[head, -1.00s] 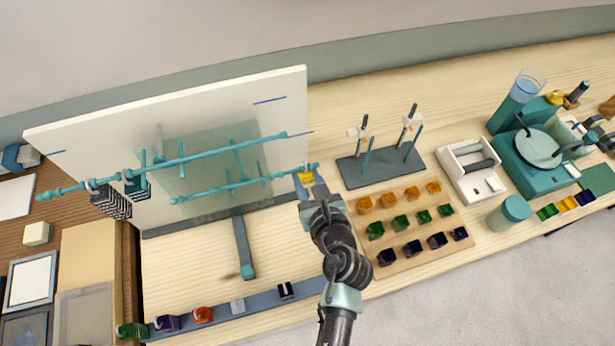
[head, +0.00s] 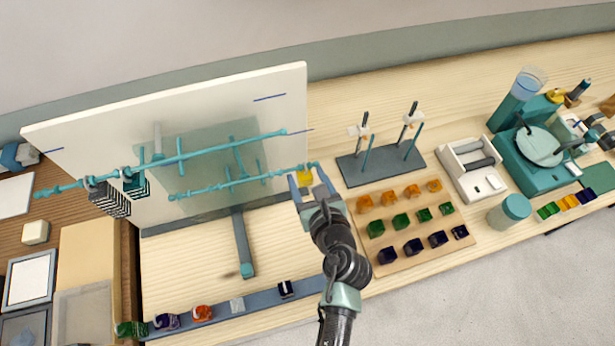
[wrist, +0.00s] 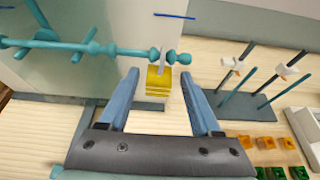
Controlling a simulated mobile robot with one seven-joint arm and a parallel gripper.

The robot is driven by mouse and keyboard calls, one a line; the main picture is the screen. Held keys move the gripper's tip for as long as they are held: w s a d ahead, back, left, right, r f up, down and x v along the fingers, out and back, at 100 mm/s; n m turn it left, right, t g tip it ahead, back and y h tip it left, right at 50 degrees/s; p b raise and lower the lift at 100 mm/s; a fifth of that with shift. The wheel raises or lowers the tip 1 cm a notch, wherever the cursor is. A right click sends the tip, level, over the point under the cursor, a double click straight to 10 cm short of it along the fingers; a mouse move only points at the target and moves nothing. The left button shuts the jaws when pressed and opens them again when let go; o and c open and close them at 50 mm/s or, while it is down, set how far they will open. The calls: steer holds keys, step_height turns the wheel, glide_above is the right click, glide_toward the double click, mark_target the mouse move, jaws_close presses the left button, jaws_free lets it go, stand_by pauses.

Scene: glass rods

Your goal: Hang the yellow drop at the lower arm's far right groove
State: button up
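The yellow drop (head: 305,179) hangs by a pale hook near the right end of the lower teal arm (head: 225,184). In the wrist view the yellow drop (wrist: 158,84) hangs below the lower arm (wrist: 70,47), its hook in the groove between the last knobs at the right end. My gripper (head: 304,174) is open, with one finger on each side of the drop. In the wrist view, gaps show between the drop and both fingers of my gripper (wrist: 159,76).
The upper teal arm (head: 215,150) carries dark striped drops (head: 110,199) at its left. A white board (head: 80,140) stands behind. A rod stand (head: 380,165) and a tray of coloured blocks (head: 408,222) stand right. More drops lie along a blue-grey strip (head: 260,298) in front.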

stand_by(0.3)
steer(key=b+v, duration=0.2)
steer(key=v, duration=1.1)
